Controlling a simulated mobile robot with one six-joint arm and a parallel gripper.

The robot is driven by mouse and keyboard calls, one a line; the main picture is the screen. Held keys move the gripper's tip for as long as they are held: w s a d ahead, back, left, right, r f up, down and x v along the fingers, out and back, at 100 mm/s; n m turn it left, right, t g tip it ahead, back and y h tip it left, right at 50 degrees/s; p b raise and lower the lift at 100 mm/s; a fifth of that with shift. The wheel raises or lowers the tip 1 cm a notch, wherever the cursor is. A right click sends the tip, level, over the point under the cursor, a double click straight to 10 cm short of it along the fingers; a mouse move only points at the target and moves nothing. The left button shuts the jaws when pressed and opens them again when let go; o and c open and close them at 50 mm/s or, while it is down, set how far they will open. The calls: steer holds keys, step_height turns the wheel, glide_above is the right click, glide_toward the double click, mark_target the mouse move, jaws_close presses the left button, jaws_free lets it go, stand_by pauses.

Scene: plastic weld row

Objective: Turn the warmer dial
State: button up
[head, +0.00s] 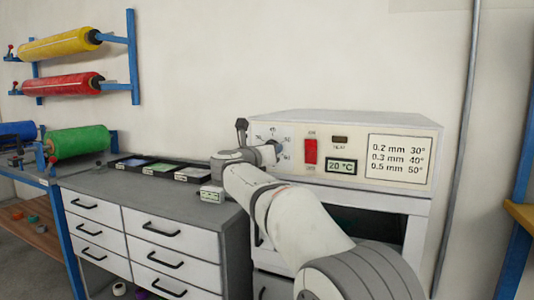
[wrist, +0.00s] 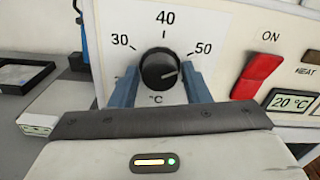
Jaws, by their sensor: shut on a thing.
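The warmer (head: 400,205) is a white cabinet against the wall. Its black round dial (wrist: 159,66) sits on a white scale marked 30, 40 and 50 °C. The dial's pale mark points to the right, around or just below the 50. My gripper (wrist: 161,84) has its blue fingers on both sides of the dial and is shut on it; in the head view my gripper (head: 273,153) hides most of the dial. A red switch (wrist: 257,75) is right of the dial. The display (wrist: 291,102) reads 20 °C. The HEAT lamp (head: 339,139) looks dark.
A card (head: 400,159) on the panel lists 0.2 mm 30°, 0.3 mm 40°, 0.5 mm 50°. Left of the warmer, a grey counter (head: 140,192) bears black trays (head: 160,171) and a small white box (head: 211,194). Coloured rolls (head: 62,86) hang at far left.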

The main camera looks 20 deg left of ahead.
steer(key=shift+f, duration=0.15)
steer(key=o, duration=1)
steer(key=s, duration=0.7)
steer(key=shift+s+a, duration=0.3)
steer(key=shift+s, duration=0.1)
